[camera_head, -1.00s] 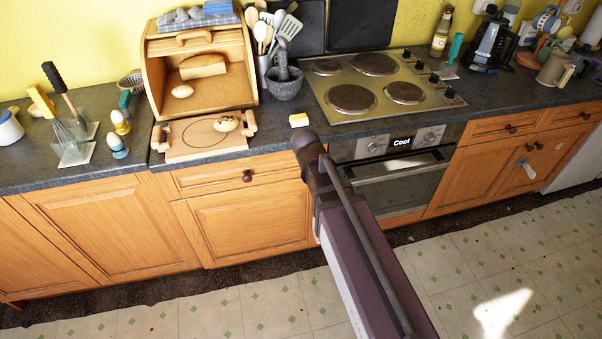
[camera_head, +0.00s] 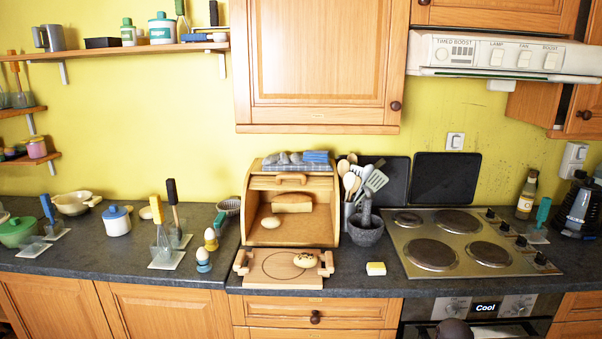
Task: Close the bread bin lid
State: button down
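The wooden bread bin (camera_head: 247,212) stands on the counter, left of the hob. Its lid (camera_head: 290,184) is up near the top of the bin, with a wooden handle on it, and the front is open. A loaf (camera_head: 292,203) and a small roll (camera_head: 270,222) show inside. My gripper is not in view; only a dark rounded part of my arm shows at the bottom edge, right of the bin.
A board with two handles (camera_head: 262,268) lies in front of the bin with a bun (camera_head: 304,260) on it. A grey mortar (camera_head: 366,233) and utensil pot stand close at right. Folded cloths (camera_head: 297,159) lie on top. A yellow block (camera_head: 376,268) lies on the counter.

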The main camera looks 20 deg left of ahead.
aim_at(281, 182)
jog(key=i, duration=0.85)
